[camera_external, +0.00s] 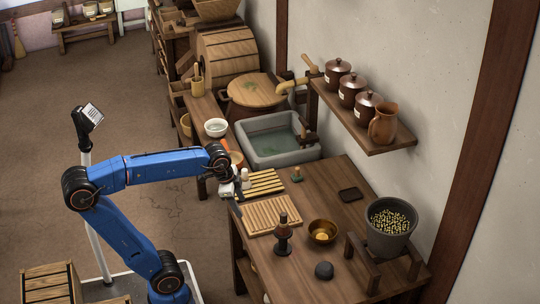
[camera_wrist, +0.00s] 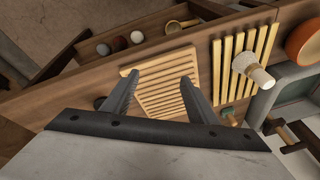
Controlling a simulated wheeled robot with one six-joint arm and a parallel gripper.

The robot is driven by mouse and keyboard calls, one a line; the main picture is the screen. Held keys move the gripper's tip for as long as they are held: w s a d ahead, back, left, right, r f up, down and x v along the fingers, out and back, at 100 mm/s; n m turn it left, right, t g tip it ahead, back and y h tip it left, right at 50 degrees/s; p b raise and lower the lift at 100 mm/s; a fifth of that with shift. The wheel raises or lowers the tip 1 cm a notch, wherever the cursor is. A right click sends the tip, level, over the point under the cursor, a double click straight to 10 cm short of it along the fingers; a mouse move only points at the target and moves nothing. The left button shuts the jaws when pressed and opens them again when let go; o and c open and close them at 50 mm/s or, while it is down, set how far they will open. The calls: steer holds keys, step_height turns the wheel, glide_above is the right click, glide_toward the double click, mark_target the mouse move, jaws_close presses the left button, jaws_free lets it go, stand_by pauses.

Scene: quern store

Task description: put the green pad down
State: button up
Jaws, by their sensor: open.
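A small green thing (camera_external: 297,175), seemingly the green pad, lies on the wooden counter near the sink's front corner. It also shows, partly, in the wrist view (camera_wrist: 229,115), right of my right finger; it is too small to make out its shape. My gripper (camera_wrist: 160,75) is open, with nothing between its fingers. In the wrist view its fingers point across a ribbed wooden board (camera_wrist: 165,85). In the external view my gripper (camera_external: 238,208) hangs at the counter's left edge, beside the board and the slatted rack (camera_external: 265,183), apart from the green thing.
A pale cylinder (camera_wrist: 252,69) is on the rack. A dark bottle-like thing (camera_external: 283,240), a brass bowl (camera_external: 322,232), a dark ball (camera_external: 324,270) and a grey pot (camera_external: 390,228) crowd the near counter. A dark square (camera_external: 350,194) lies by the wall. The stone sink (camera_external: 275,150) is beyond.

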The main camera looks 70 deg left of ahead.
steer(key=s+d+f+n+t, duration=0.1)
steer(key=s+d+f+n, duration=0.2)
steer(key=s+f, duration=0.6)
steer(key=s+n, duration=0.2)
steer(key=shift+s+f, duration=0.3)
steer(key=shift+s, duration=0.1)
stand_by(0.5)
